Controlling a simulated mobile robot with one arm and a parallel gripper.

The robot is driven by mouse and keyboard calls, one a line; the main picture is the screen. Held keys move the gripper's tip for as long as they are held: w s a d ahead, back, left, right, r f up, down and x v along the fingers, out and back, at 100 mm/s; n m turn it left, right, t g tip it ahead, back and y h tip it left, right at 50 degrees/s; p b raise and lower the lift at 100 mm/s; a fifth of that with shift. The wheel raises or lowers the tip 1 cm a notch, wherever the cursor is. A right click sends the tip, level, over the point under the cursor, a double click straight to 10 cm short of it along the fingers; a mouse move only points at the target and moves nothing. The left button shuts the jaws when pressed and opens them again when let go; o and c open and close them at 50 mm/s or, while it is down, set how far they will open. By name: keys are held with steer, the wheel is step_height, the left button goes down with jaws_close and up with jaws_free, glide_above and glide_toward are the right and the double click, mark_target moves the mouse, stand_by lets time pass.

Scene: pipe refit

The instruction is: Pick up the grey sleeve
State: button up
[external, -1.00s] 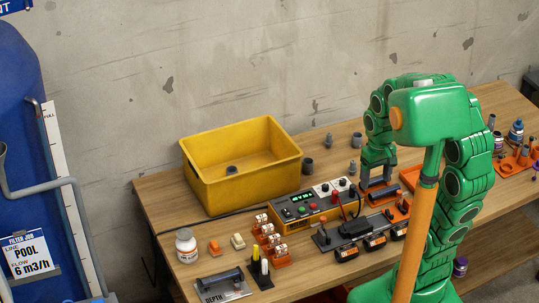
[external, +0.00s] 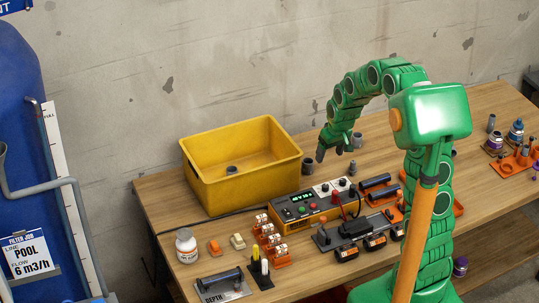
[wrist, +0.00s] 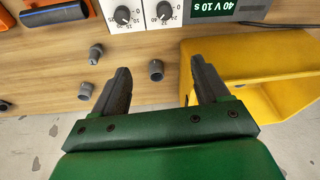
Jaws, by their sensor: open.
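Several small grey pipe pieces stand on the wooden bench, and I cannot tell for certain which is the named sleeve. One short hollow grey sleeve (external: 308,166) stands beside the yellow bin; in the wrist view this sleeve (wrist: 156,70) appears between the fingertips, apart from them. Another hollow grey piece (external: 356,140) stands farther back and right; it also shows in the wrist view (wrist: 86,90). A grey stepped fitting (external: 352,168) stands near the power supply. My gripper (external: 333,154) is open and empty above the bench, right of the bin; its jaws (wrist: 160,64) point down.
The yellow bin (external: 240,196) stands close on the left, with a grey piece (external: 231,170) inside. The power supply (external: 308,205) lies in front, with black tools (external: 355,229) right of it. The wall is behind. Some bare bench lies around the grey pieces.

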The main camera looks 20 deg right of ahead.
steer(key=t, duration=0.2)
glide_above(308, 166)
steer(key=s+d, duration=0.1)
steer(key=d, duration=0.1)
step_height(308, 166, down, 10)
steer(key=shift+a+x, duration=0.15)
steer(key=shift+x, duration=1.75)
steer(key=shift+a+x, duration=0.15)
steer(key=shift+x, duration=1.8)
steer(key=shift+c, duration=0.3)
steer(key=c, duration=1)
